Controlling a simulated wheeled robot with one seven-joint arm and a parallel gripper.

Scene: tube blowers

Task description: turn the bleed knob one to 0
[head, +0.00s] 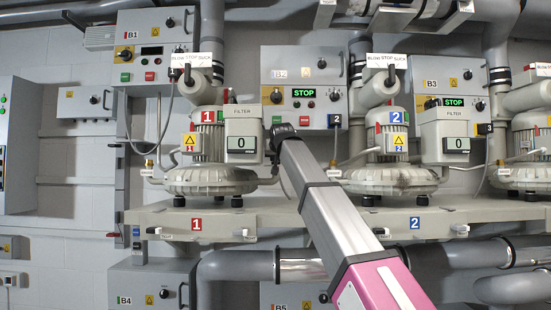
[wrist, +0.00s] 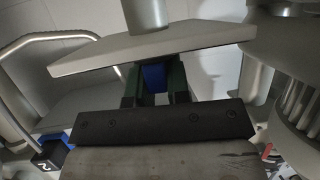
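Blower one (head: 208,181), with red "1" labels, stands on the left part of the shelf. Its filter box (head: 240,120) has a display reading 0. My gripper (head: 272,148) is just right of that box, mostly hidden by my arm. In the wrist view two dark green fingers (wrist: 155,90) stand apart under a pale plate. A blue piece (wrist: 153,77) shows between them; I cannot tell whether they touch it. I cannot make out which part is bleed knob one or its setting. A small brass fitting (head: 149,164) sits left of blower one.
Blower two (head: 390,178) stands to the right of my arm. Panel B2 (head: 285,76), behind my gripper, shows a green STOP. A black tag with a "2" (wrist: 53,155) is at lower left in the wrist view. The pale plate (wrist: 95,58) and ribbed housing (wrist: 300,105) crowd the fingers.

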